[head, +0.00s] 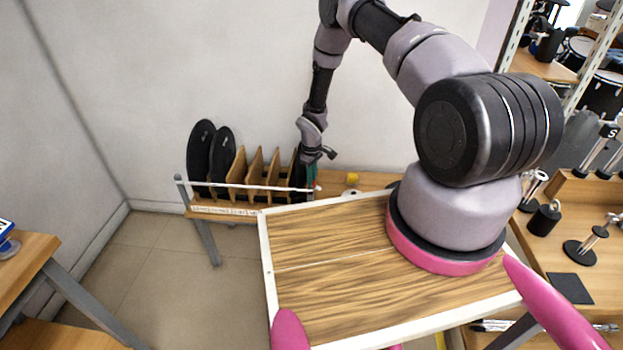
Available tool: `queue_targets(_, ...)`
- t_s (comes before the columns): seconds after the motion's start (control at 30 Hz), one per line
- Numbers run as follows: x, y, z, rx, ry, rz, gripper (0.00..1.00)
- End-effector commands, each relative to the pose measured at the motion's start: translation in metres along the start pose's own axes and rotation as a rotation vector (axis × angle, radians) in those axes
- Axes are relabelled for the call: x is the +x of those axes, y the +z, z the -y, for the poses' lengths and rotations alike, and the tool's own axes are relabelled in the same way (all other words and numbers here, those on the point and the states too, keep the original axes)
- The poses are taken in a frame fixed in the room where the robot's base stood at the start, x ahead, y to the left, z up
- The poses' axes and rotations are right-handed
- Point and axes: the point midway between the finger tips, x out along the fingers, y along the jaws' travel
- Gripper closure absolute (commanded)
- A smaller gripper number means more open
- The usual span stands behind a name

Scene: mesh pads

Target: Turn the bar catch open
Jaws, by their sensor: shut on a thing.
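The bar catch looks to be the thin white bar (250,187) that lies level across the front of a rack of upright boards. A dark green part shows between the wrist and the bar. The fingertips are small and partly hidden, so the exact grip on the bar is hard to see.
Behind the bar stand black round pads (203,155) and several brown boards (254,168). A yellow item (352,178) sits right of my gripper. A white-edged wooden top (330,250) fills the front. Another table (30,255) stands left, a shelf with stands (570,225) right.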

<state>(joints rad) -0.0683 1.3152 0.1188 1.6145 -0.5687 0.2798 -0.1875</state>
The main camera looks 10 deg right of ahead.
Motion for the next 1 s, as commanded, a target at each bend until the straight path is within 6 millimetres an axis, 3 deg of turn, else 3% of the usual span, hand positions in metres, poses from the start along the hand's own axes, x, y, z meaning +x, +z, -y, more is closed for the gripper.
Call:
queue_targets(0.5,-0.0002,-0.0004,-0.0020,-0.440,0.000,0.000,1.00)
queue_targets(1.0,-0.0003,-0.0008,-0.0029,-0.618,0.001,0.000,1.00)
